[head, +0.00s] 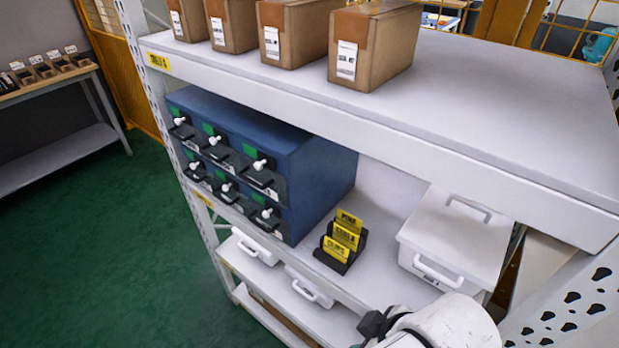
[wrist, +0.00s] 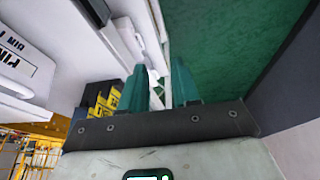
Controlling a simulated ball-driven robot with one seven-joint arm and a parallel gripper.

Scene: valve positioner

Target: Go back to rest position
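My gripper shows in the wrist view (wrist: 160,88) with two teal fingers standing apart, open, and nothing visible between them. In the head view a white and dark part of my arm shows at the bottom, in front of the shelf; the fingers cannot be made out there. A blue cabinet (head: 318,178) of small drawers with black handles and white knobs stands on the middle shelf. A black holder with yellow cards (head: 346,236) stands right of it; the yellow cards also show left of my fingers in the wrist view (wrist: 103,98).
A white lidded bin (head: 455,235) stands on the middle shelf at right. Several cardboard boxes (head: 375,50) stand on the top shelf (head: 480,100). More white bins (head: 308,287) sit lower. A bench (head: 50,85) stands far left. The green floor (head: 120,240) at left is clear.

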